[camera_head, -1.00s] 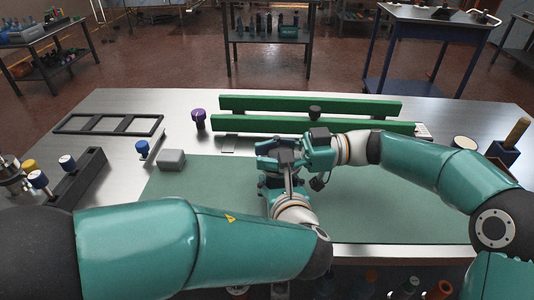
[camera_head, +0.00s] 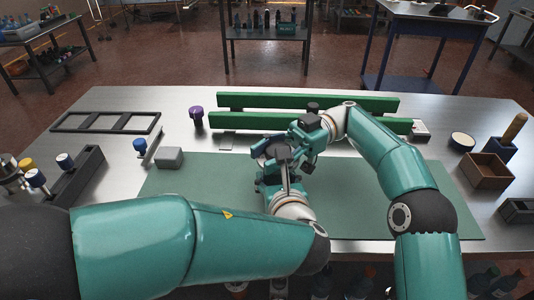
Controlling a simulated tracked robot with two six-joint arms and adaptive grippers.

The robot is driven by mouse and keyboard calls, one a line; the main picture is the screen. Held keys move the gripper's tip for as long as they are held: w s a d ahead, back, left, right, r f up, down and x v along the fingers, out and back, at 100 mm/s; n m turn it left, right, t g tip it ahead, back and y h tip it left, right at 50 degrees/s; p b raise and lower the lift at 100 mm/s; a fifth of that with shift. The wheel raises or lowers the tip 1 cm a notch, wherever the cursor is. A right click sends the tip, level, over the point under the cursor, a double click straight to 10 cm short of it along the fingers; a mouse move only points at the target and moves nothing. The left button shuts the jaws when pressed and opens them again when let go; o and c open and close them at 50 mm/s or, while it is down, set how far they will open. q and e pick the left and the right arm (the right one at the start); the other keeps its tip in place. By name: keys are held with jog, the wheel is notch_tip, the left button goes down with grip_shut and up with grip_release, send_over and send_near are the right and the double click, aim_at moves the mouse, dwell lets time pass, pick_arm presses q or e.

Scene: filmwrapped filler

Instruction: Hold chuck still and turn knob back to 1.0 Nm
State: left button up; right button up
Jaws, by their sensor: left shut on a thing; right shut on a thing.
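My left gripper (camera_head: 273,165) is over the back middle of the green mat, shut on what I take to be the chuck. My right gripper (camera_head: 300,132) is just behind and to the right of it, shut on what I take to be the knob. The two grippers are close together, and their fingers hide most of the held tool. A dark blue part (camera_head: 268,143) shows between them, but I cannot tell which part it is. The scale and its 1.0 Nm mark cannot be read.
Behind the grippers are green rails (camera_head: 340,122). At left are a grey block (camera_head: 169,157), a blue-capped piece (camera_head: 140,146), a purple knob (camera_head: 196,116), a dark frame (camera_head: 105,122) and a black holder (camera_head: 82,177). At right is a brown box (camera_head: 486,171). The green mat (camera_head: 370,215) is largely clear.

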jog(key=shift+w+d, duration=0.1)
jog(key=o, duration=1)
jog(key=shift+r+m+t+y, duration=0.1)
jog(key=shift+m+t+y, duration=0.2)
